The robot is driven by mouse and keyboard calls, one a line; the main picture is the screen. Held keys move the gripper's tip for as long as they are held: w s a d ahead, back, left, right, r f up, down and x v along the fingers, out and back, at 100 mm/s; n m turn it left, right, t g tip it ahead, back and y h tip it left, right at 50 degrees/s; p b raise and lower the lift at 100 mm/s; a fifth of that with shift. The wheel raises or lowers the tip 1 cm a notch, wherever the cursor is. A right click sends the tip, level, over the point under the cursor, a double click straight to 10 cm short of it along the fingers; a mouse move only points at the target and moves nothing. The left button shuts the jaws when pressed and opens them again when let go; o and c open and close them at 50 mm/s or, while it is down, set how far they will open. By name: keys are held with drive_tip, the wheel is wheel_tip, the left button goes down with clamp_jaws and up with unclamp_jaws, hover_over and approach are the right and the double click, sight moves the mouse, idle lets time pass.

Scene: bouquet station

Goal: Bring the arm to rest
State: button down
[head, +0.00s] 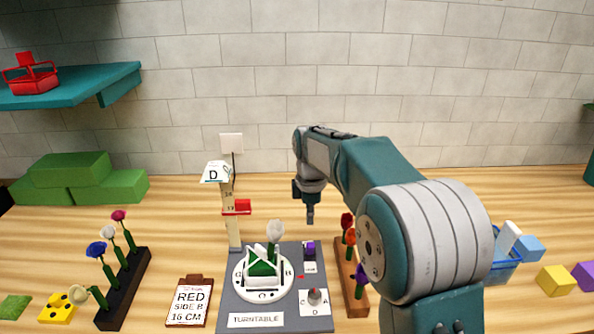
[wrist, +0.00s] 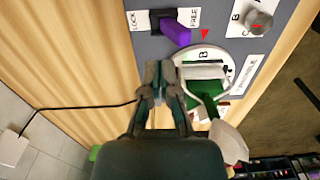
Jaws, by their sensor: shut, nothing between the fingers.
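My gripper (head: 310,216) hangs pointing down above the back right of the turntable station, shut and empty. In the wrist view my gripper (wrist: 162,72) has its fingers together beside the round turntable (wrist: 205,55), with nothing between them. My arm reaches in from the right in the head view. The turntable (head: 240,284) carries a white frame with a green block (head: 262,269) and one pale flower (head: 274,231) standing in it. Side B of the dial lies by the red pointer in the wrist view.
A purple lever (wrist: 175,32) sits between LOCK and FREE, near a grey knob (head: 315,296). A measuring post (head: 233,215) stands left of my gripper. Flower racks (head: 125,290) (head: 350,285) flank the station. A card (head: 190,301) reads RED, SIDE B, 16 CM. A blue basket (head: 505,265) is right.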

drive_tip(key=s+d+r+m+t, duration=0.1)
drive_tip(key=s+d+r+m, duration=0.25)
drive_tip(key=s, duration=0.35)
drive_tip(key=s+d+r+m+t, duration=0.2)
drive_tip(key=s+r+m, duration=0.3)
drive_tip(key=s, duration=0.2)
drive_tip(key=s+d+f+m+t, duration=0.1)
drive_tip(key=s+m, duration=0.3)
drive_tip(key=s, duration=0.4)
drive_tip(key=s+d+f+m+t, duration=0.1)
drive_tip(key=s+d+f+m, duration=0.1)
drive_tip(key=s+m, duration=0.3)
drive_tip(key=s, duration=0.3)
drive_tip(key=shift+s+d+t, duration=0.3)
drive_tip(key=shift+d, duration=0.1)
